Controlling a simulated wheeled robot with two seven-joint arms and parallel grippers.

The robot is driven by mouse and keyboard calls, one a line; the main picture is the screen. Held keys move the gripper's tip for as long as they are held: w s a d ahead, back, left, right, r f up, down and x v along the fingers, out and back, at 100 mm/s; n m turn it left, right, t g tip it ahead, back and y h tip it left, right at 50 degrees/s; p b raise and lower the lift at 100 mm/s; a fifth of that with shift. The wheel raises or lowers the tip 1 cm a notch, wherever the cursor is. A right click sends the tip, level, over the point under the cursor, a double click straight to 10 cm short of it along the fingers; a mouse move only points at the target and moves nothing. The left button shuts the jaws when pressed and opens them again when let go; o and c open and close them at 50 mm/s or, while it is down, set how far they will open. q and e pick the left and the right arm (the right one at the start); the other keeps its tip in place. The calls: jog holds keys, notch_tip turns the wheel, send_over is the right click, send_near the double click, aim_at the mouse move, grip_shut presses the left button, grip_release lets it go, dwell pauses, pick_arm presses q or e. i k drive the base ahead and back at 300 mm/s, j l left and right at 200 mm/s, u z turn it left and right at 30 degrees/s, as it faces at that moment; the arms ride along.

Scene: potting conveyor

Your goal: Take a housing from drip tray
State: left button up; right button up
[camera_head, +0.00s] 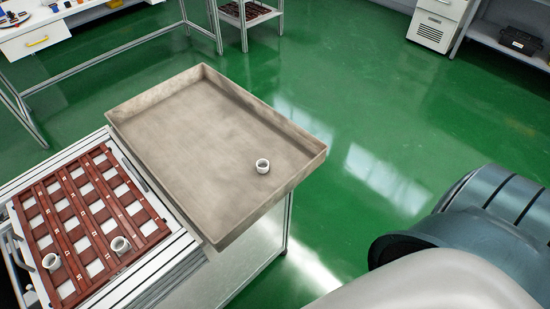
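The drip tray (180,121) is a shallow, grey-beige metal tray with low walls, on a stand in the middle of the view. One small white round housing (262,166) with an open dark top stands upright in it, toward the right side. Two similar white housings sit on the red-brown slotted rack at the left, one at the lower left (52,262) and one to its right (121,245). Neither of my grippers is in view.
The red-brown rack (62,211) with white squares adjoins the tray's left side. Green floor (400,110) is clear right of the tray. Large grey rounded parts fill the lower right.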

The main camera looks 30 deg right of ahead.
aim_at(262, 164)
jog(key=i+z, duration=0.1)
jog(key=z, duration=0.25)
jog(key=j+z, duration=0.15)
jog(key=z, duration=0.25)
jog(key=i+j+z, duration=0.1)
jog(key=z, duration=0.25)
